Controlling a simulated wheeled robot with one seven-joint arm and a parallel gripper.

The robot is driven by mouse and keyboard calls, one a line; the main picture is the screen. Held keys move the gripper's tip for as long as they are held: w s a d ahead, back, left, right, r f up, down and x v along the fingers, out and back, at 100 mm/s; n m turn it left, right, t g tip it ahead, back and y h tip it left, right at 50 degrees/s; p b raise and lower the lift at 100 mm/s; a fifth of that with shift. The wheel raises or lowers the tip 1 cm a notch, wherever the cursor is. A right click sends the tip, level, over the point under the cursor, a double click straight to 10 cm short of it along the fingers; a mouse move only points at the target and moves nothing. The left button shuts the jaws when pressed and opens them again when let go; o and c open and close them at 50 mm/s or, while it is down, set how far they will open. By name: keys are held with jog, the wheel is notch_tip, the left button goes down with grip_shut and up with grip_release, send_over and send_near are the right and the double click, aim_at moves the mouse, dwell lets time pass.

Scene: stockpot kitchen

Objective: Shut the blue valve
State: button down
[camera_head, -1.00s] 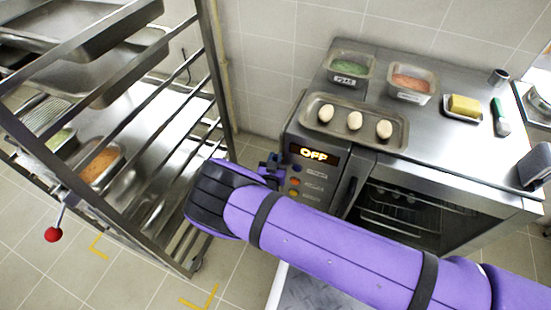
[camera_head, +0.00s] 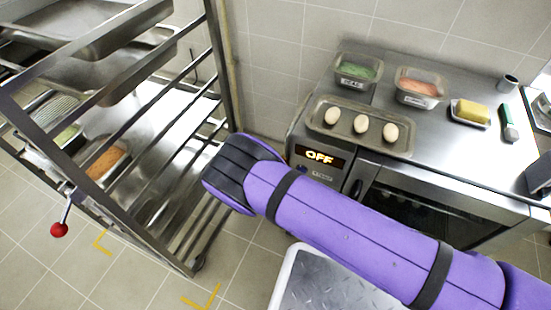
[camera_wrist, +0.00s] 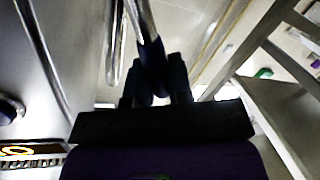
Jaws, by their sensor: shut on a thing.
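In the wrist view, my gripper (camera_wrist: 154,76) has its two dark fingers around the lower end of a dark blue grip on a shiny metal lever, which I take to be the blue valve (camera_wrist: 151,50). The fingers are closed on it. The lever runs up and away from the fingers. Where the valve joins its pipe is not clear. In the head view, my purple arm hides both the gripper and the valve.
A tray of three eggs (camera_head: 343,142) is on top. A steel rack (camera_head: 228,70) stands at left, with a red-knobbed lever (camera_head: 59,229). Floor shows between them.

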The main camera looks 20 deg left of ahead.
jog(key=a+f+n+g+h, duration=0.1)
jog(key=a+f+n+h, duration=0.1)
jog(key=a+f+n, duration=0.2)
jog(key=shift+w+a+f+n+h, duration=0.15)
jog(key=shift+a+f+n+h, duration=0.15)
jog(key=shift+f+n, duration=2.15)
jog(key=shift+r+n, duration=0.65)
jog(key=shift+n, duration=0.2)
jog(key=c, duration=1.3)
grip_release()
jog(key=shift+c, duration=0.2)
jog(key=s+r, duration=0.2)
jog(key=s, duration=0.8)
jog(key=shift+s+a, duration=0.3)
jog(key=shift+a, duration=0.1)
jog(key=shift+r, duration=0.1)
